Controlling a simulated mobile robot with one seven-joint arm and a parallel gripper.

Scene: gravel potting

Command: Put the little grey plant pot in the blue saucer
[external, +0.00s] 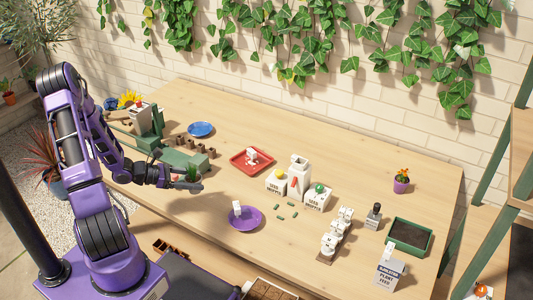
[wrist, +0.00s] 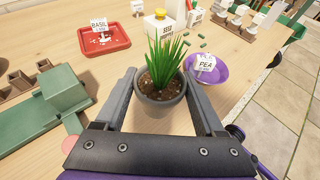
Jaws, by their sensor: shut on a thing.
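The little grey plant pot (wrist: 160,106), with dark soil and a spiky green plant, is between the two fingers of my gripper (wrist: 160,78) in the wrist view. The fingers are shut on its sides and it looks upright. The blue saucer (external: 200,129) lies farther back, beyond my gripper, and looks empty. It is not in the wrist view.
A purple saucer (external: 246,218) with a white label lies to the right of my gripper. A red tray (external: 251,162) with a label is behind it. A green stand (external: 150,142) and several small brown pots stand near the blue saucer.

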